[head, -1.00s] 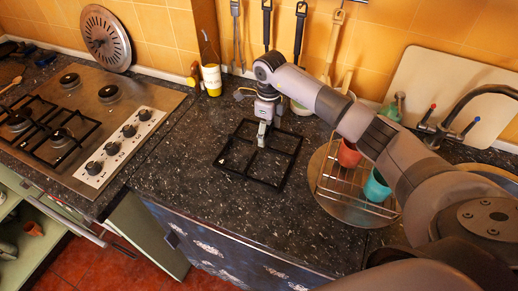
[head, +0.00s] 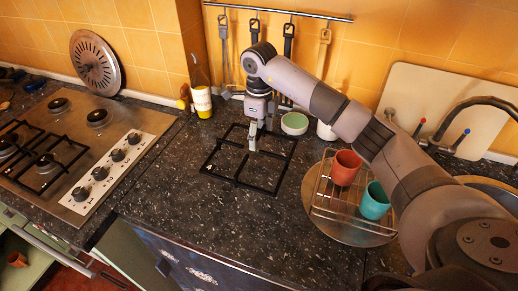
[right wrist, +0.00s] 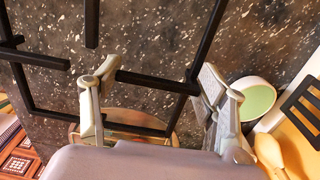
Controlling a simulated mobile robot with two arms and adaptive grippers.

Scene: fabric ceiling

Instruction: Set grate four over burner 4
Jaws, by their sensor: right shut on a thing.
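A square black grate (head: 240,183) is over the dark counter right of the stove. It appears raised slightly off the counter; the gap is hard to judge. My right gripper (head: 252,146) is shut on its far part. In the right wrist view, the fingers (right wrist: 155,82) stand either side of a short inner bar of the grate (right wrist: 160,82). The stove (head: 120,128) at left has two bare burners at its back, one (head: 58,106) left of the other (head: 98,116). I cannot read which is burner 4. My left gripper is not in view.
A knob panel (head: 108,167) lies along the stove's right front. A round perforated metal disc (head: 96,62) leans on the back wall. A yellow-white jar (head: 201,102) stands behind, between stove and grate. A rack with red (head: 346,168) and teal (head: 375,201) cups is at right.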

